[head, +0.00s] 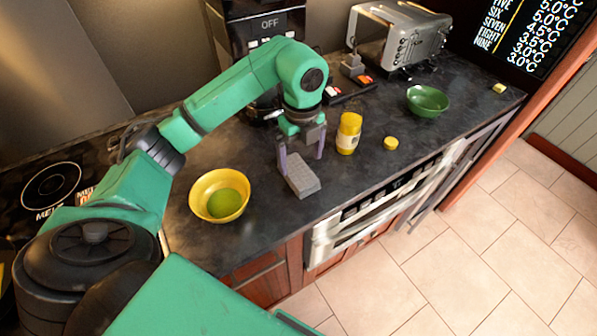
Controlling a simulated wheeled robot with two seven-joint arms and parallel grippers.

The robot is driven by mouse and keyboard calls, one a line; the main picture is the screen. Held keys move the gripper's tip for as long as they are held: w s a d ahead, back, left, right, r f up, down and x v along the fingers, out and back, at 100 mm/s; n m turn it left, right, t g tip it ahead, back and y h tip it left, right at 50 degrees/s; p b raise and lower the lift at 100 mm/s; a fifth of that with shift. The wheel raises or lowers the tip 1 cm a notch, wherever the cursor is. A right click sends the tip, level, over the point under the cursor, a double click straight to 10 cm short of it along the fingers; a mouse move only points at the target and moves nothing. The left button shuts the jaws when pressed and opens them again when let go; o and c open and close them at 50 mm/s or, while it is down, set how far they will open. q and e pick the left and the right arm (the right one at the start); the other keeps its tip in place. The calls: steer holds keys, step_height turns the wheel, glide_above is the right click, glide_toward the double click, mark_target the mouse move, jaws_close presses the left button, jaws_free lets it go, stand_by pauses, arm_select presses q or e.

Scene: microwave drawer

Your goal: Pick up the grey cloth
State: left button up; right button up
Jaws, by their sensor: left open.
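The grey cloth (302,182) lies as a small folded block on the dark counter, near its front edge. My left gripper (301,164) points down over it and is open. One finger is at the cloth's left side and the other shows behind its right side. I cannot tell whether the fingers touch the cloth. My right gripper is not in view.
A yellow bowl (203,189) with something green in it stands left of the cloth. A yellow jar (348,134) and a yellow lid (390,143) are to the right. A green bowl (428,99) and a toaster (398,37) stand farther right. An oven front (345,225) is below the counter.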

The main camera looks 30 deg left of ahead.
arm_select(q)
step_height(320, 180, down, 6)
steer(key=p, duration=0.2)
steer(key=shift+w+f+p, duration=0.1)
steer(key=shift+f+p, duration=0.05)
steer(key=shift+p, duration=0.25)
steer(key=shift+f, duration=0.15)
steer(key=c, duration=1.2)
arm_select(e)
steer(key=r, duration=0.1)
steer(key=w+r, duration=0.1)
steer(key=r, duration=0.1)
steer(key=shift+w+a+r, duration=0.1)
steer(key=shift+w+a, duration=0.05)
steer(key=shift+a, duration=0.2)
arm_select(q)
step_height(320, 180, up, 10)
steer(key=b, duration=0.3)
step_height(320, 180, up, 10)
steer(key=p, duration=0.3)
glide_above(301, 174)
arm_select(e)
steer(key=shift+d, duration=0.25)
